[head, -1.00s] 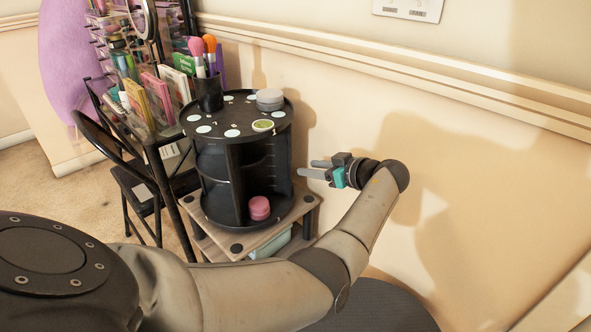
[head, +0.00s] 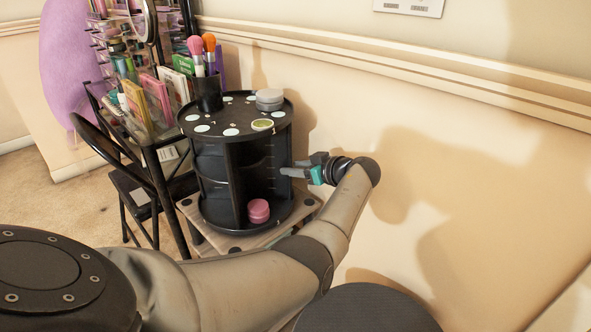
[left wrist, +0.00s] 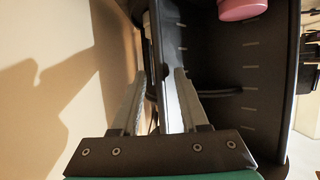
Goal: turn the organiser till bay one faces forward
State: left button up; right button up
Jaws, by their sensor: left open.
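The organiser (head: 233,132) is a black round carousel with open bays between a top disc and a bottom disc, standing upright on a small wooden stand. A pink round jar (head: 258,211) sits low in a bay that faces me; it also shows in the left wrist view (left wrist: 241,9). Pale dots mark the top, but I cannot read a bay number. My left gripper (head: 290,167) is open at the organiser's right side. In the left wrist view its fingers (left wrist: 160,80) reach to a dark panel edge; I cannot tell whether they touch it. My right gripper is not in view.
A rack of cosmetics (head: 140,85) and a black chair (head: 140,190) stand to the left. The wall (head: 430,170) is close behind my left gripper.

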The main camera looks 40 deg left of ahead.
pick_arm(q)
grip_shut()
dwell(0.4)
dwell(1.1)
